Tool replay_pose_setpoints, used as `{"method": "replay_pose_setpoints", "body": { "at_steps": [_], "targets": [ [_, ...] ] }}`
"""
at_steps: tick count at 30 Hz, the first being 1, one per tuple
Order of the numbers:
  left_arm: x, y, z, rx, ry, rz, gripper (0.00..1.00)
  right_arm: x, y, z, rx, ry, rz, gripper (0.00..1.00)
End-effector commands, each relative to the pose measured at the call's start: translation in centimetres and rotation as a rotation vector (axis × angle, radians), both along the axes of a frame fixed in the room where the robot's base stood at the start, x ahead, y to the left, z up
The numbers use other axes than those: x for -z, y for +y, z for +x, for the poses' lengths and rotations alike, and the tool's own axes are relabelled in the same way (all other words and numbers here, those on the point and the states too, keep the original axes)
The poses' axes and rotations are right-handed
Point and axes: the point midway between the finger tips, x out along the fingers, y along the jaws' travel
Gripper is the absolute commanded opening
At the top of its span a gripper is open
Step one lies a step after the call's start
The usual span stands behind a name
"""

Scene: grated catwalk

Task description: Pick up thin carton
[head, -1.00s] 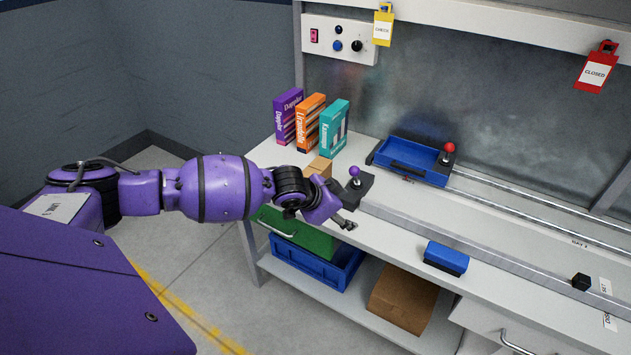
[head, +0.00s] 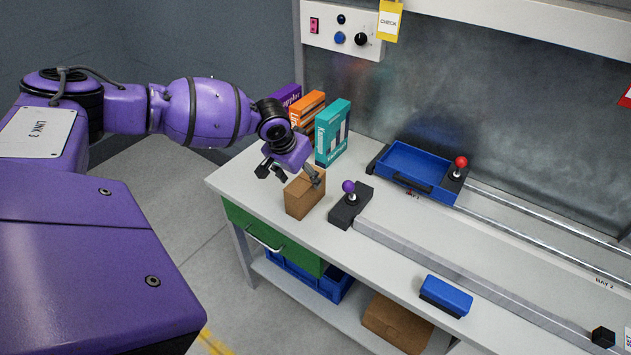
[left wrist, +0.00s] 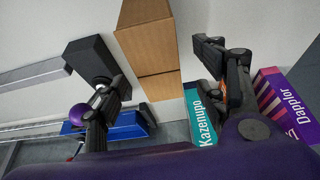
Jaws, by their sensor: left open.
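Three thin upright cartons stand in a row at the back left of the bench: purple (head: 287,97), orange (head: 308,108) and teal (head: 333,133). My left gripper (head: 289,178) is open and empty, pointing down in front of them, close over a brown box (head: 303,196). My left arm hides part of the purple and orange cartons. In the left wrist view the brown box (left wrist: 150,50) shows between the open fingers (left wrist: 165,85). The teal carton (left wrist: 202,118) and purple carton (left wrist: 284,105) are to the right there, the teal partly behind a finger.
A black base with a purple-knobbed lever (head: 349,205) stands right of the brown box. A blue tray (head: 412,168) with a red-knobbed lever (head: 459,168) sits farther back, by rails. A blue block (head: 446,295) lies near the front edge. The bench's left corner is clear.

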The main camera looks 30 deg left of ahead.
Motion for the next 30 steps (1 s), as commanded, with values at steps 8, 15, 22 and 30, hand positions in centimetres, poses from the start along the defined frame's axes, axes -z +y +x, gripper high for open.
{"method": "replay_pose_setpoints", "body": {
  "at_steps": [8, 15, 22, 30],
  "targets": [
    [2.5, -0.2, 0.9, 0.001, 0.003, -0.002, 0.65, 1.0, -0.1, -1.3, 0.004, 0.026, -0.001, 0.4],
    [5.5, -0.5, 2.2, 0.001, 0.0, -0.001, 0.65, 1.3, -0.6, -2.4, 0.0, 0.045, -0.011, 0.4],
    [7.4, -0.4, 2.8, 0.001, 0.001, 0.0, 0.65, 1.4, -0.8, -1.9, -0.005, 0.038, -0.015, 0.4],
    [7.3, -0.4, 2.9, 0.001, 0.0, -0.001, 0.65, 0.9, -0.5, -0.8, -0.005, 0.018, -0.01, 0.4]
  ]
}}
